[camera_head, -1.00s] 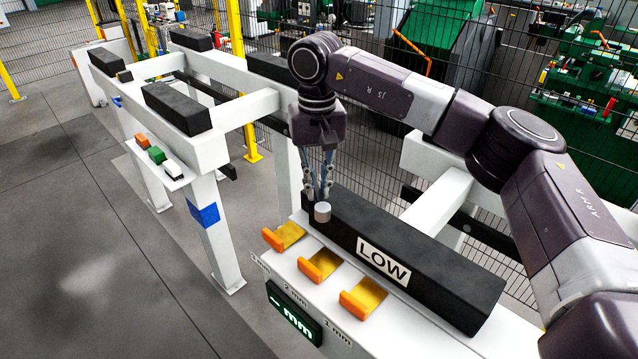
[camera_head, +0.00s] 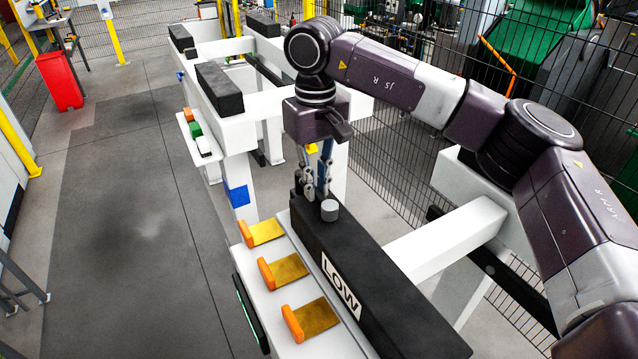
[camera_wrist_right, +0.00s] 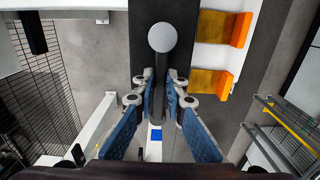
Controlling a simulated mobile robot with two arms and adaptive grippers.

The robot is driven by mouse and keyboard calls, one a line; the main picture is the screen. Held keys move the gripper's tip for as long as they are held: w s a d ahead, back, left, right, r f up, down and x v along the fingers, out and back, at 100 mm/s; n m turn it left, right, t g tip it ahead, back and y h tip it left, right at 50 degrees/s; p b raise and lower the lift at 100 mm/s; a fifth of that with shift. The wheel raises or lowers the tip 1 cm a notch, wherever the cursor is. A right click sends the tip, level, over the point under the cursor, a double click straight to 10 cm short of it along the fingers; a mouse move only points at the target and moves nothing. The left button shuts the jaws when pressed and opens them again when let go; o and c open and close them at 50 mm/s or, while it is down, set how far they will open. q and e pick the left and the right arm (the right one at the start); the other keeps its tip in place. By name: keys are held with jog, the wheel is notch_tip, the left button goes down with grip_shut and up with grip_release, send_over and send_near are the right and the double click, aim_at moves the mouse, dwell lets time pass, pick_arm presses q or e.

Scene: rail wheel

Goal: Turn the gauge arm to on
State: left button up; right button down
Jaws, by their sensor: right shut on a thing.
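A black block with a white LOW label (camera_head: 343,289) lies along the white frame. A short light-grey cylinder (camera_head: 329,211) stands at its far end. In the right wrist view the cylinder shows as a grey round top (camera_wrist_right: 162,38), with a narrow dark bar, seemingly the gauge arm (camera_wrist_right: 161,92), below it in the picture. My right gripper (camera_head: 314,190) points down at the block's far end, beside the cylinder. In the right wrist view its fingers (camera_wrist_right: 161,78) are closed on the dark bar from both sides. The exact contact is hard to see. My left gripper is out of view.
Several yellow plates with orange ends (camera_head: 283,271) lie on the white ledge left of the block. A white crossbeam (camera_head: 447,236) runs off to the right. More black blocks (camera_head: 219,90) sit on the farther frame.

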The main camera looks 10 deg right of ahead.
aim_at(317, 189)
jog(key=shift+w, duration=0.1)
dwell(0.3)
jog(key=c, duration=2)
grip_release()
jog(key=shift+d, duration=0.1)
jog(key=shift+o, duration=0.2)
notch_tip(317, 189, up, 12)
